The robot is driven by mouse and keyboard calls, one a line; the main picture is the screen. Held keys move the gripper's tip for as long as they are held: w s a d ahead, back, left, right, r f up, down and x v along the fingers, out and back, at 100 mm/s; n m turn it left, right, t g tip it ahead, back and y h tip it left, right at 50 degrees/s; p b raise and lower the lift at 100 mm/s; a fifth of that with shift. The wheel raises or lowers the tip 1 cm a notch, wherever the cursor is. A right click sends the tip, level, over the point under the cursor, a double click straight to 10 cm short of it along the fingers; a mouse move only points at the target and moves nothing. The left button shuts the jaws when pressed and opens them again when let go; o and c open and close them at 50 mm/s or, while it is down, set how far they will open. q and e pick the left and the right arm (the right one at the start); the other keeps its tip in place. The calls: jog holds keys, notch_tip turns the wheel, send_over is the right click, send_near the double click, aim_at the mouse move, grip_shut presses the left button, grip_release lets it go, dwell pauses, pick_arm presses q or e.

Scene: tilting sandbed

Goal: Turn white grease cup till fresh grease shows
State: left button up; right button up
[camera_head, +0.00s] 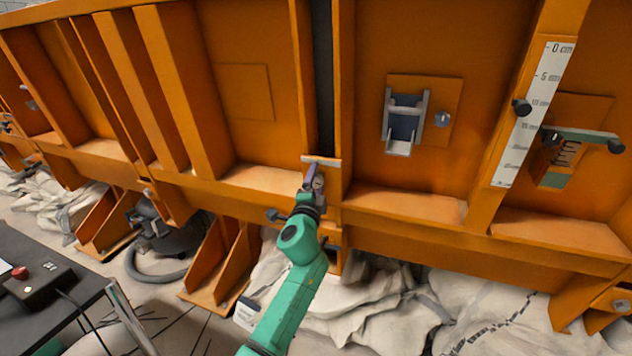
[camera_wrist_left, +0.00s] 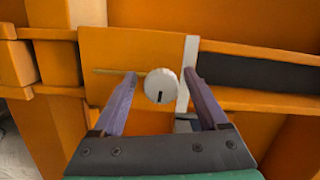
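The white grease cup (camera_wrist_left: 160,86) shows in the left wrist view as a round cap with a short dark mark on its face, in front of an orange plate. My left gripper (camera_wrist_left: 161,78) is open, with one purple-grey finger on each side of the cup. A small gap seems to show on both sides, though I cannot tell how deep the fingers reach. In the head view my left gripper (camera_head: 313,180) is at the orange post below the dark vertical slot, and it hides the cup there. My right gripper is not in view.
The orange ribbed wall (camera_head: 245,135) fills most of the head view. A grey bracket (camera_head: 404,122), a white centimetre scale (camera_head: 535,112) and a green-barred spring device (camera_head: 580,137) are to the right. A dark table (camera_head: 45,300) with a red-button box stands lower left. Pale sacks lie below.

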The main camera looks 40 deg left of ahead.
pick_arm(q)
jog(key=shift+s, duration=0.1)
jog(key=b+v, duration=0.2)
jog(key=v, duration=1.2)
jog(key=shift+s, duration=0.2)
jog(key=shift+d, duration=0.1)
notch_tip(320, 180, up, 3)
jog(key=s+a+n+h+p, duration=0.2)
jog(key=s+n+h+p, duration=0.15)
jog(key=n+p, duration=0.9)
jog(key=w+a+n, duration=0.1)
jog(key=w, duration=0.3)
jog(key=w+a, duration=0.2)
jog(key=w, duration=0.3)
jog(key=w+a+n+b, duration=0.1)
jog(key=w, duration=0.4)
jog(key=shift+w+a+f+n+h, duration=0.25)
jog(key=shift+a+f+n+h, duration=0.05)
jog(key=shift+n+h, duration=0.05)
grip_shut()
